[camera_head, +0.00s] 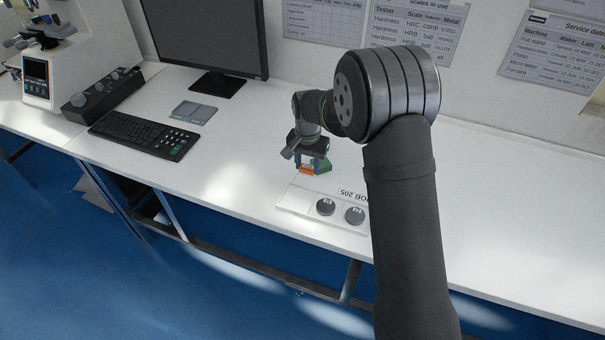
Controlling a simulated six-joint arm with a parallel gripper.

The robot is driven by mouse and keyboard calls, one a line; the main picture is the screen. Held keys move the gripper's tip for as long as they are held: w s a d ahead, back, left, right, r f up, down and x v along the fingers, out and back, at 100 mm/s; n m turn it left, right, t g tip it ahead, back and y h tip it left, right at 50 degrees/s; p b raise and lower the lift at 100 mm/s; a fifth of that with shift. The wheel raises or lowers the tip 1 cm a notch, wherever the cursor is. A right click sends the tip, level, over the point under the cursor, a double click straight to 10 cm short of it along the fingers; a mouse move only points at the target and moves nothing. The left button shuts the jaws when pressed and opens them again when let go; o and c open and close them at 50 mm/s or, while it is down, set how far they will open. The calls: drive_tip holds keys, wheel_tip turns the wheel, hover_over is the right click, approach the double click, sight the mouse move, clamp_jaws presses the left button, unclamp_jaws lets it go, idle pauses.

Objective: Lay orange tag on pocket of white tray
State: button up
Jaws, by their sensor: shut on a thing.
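The white tray (290,204) lies on the white bench near its front edge, right of centre. My gripper (307,169) points down over the tray's back left part. It is shut on the small orange tag (306,172), which shows low between the fingers. I cannot tell whether the tag touches the tray. A green piece (323,167) shows just right of the fingers. The pocket under the tag is hidden by my gripper. My arm hides the tray's right end.
A black keyboard (144,135), a dark control box (103,94), a flat grey item (194,112) and a monitor (207,40) stand to the left. A tester (40,65) is at far left. The bench between keyboard and tray is clear.

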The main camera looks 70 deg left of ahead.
sight(303, 182)
drive_tip(key=shift+s+a+f, duration=0.45)
drive_tip(key=shift+s+a, duration=0.05)
drive_tip(key=shift+s, duration=0.05)
wheel_tip(303, 182, down, 4)
drive_tip(key=shift+f, duration=0.1)
drive_tip(key=shift+f, duration=0.15)
drive_tip(key=shift+d+f, duration=0.15)
drive_tip(key=shift+f, duration=0.35)
drive_tip(key=o, duration=0.9)
drive_tip(key=shift+o, duration=0.2)
wheel_tip(303, 182, up, 14)
drive_tip(key=shift+f, duration=0.25)
drive_tip(key=shift+f, duration=0.15)
wheel_tip(303, 182, down, 12)
drive_tip(key=shift+f, duration=0.15)
